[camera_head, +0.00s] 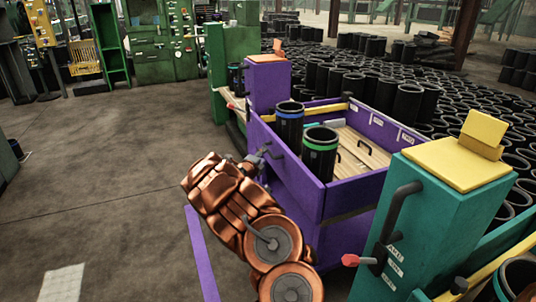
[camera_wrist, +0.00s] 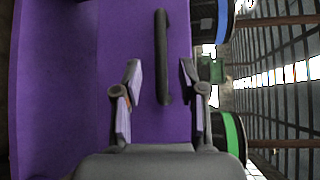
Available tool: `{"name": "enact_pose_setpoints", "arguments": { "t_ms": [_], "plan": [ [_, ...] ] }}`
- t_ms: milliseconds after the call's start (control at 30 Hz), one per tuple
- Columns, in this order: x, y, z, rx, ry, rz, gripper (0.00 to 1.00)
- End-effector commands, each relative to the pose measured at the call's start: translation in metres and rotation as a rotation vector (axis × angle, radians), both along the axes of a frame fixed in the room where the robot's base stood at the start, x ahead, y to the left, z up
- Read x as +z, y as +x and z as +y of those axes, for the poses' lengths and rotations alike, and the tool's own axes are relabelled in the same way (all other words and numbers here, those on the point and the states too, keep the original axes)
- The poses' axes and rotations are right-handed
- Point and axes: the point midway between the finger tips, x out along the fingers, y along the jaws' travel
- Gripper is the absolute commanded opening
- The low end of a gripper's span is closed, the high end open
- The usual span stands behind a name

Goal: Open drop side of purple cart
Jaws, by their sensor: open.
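The purple cart (camera_head: 345,207) stands at the centre of the head view, with its near drop side (camera_head: 290,185) upright. In the wrist view the purple panel (camera_wrist: 70,80) fills the left and middle, and a dark bar handle (camera_wrist: 162,55) is on it. My gripper (camera_wrist: 159,72) is open, one finger on each side of the handle's line; I cannot tell whether they touch it. In the head view my gripper (camera_head: 256,160) is at the outer face near the top edge, partly hidden by my copper arm. Inside stand a blue-banded sleeve (camera_head: 289,125) and a green-banded sleeve (camera_head: 319,158).
A teal cabinet (camera_head: 425,215) with a yellow top and a red-tipped lever (camera_head: 357,260) stands close on the right. Many black sleeves (camera_head: 470,115) cover the floor behind. The grey floor (camera_head: 90,180) on the left is clear, with a purple line (camera_head: 202,255) near my arm.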

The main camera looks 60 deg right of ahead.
Motion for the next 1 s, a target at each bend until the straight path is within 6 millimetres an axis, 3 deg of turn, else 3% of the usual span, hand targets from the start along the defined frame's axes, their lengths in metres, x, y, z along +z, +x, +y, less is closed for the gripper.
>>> {"name": "enact_pose_setpoints", "arguments": {
  "t_ms": [300,500,933,1000],
  "plan": [
    [-0.007,0.007,-0.04,-0.004,0.001,-0.006,0.41],
    [-0.009,0.012,-0.055,-0.001,0.002,-0.005,0.41],
    [-0.008,0.012,-0.062,-0.003,0.0,-0.003,0.41],
    [-0.008,0.012,-0.062,-0.003,0.0,-0.003,0.36]
  ]
}}
